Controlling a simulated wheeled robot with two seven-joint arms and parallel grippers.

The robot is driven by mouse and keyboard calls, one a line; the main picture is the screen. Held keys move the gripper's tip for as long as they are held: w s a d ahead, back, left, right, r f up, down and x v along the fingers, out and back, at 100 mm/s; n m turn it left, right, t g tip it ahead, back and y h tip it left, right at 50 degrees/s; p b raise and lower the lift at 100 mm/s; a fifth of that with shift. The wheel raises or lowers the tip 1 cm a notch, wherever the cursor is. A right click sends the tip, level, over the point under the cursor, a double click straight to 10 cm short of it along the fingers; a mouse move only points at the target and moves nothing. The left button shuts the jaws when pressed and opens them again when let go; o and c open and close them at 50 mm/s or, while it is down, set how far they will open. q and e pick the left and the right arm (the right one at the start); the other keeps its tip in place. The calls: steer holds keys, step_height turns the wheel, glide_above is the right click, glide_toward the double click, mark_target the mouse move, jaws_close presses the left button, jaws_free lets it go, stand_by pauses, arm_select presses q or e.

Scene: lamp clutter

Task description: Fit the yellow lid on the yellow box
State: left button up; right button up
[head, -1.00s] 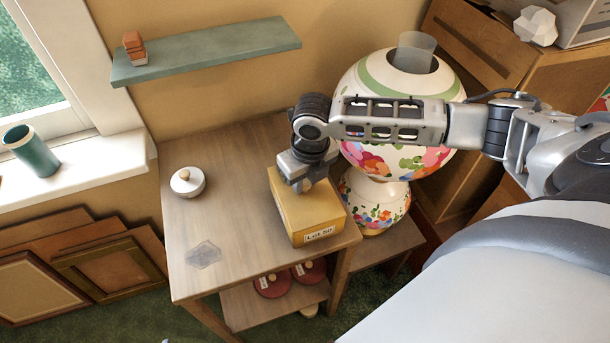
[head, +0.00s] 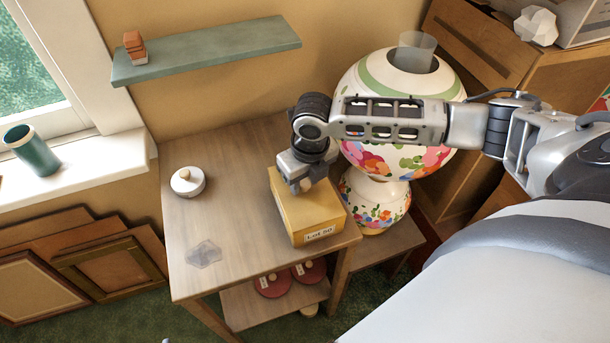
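The yellow box (head: 302,227) stands on the wooden table near its right front corner, with a white label on its front face. Its top looks flat and closed, and a separate yellow lid cannot be made out from the box at this size. My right gripper (head: 304,187) points down right over the back part of the box top, touching it or very close. The wrist hides the fingers in part, so I cannot tell whether they are open or shut on something. My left gripper is not in view.
A white lidded jar (head: 187,182) stands on the table (head: 225,222) at the left. A large flowered lamp (head: 375,200) stands close to the right of the box, behind my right forearm. A green shelf (head: 210,52) hangs above.

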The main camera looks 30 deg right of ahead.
stand_by(0.5)
steer(key=shift+r, duration=1)
steer(key=o, duration=0.6)
steer(key=shift+c, duration=0.2)
steer(key=shift+r, duration=0.8)
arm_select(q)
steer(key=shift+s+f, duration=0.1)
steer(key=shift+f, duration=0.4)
arm_select(e)
step_height(320, 180, up, 14)
steer(key=s, duration=0.2)
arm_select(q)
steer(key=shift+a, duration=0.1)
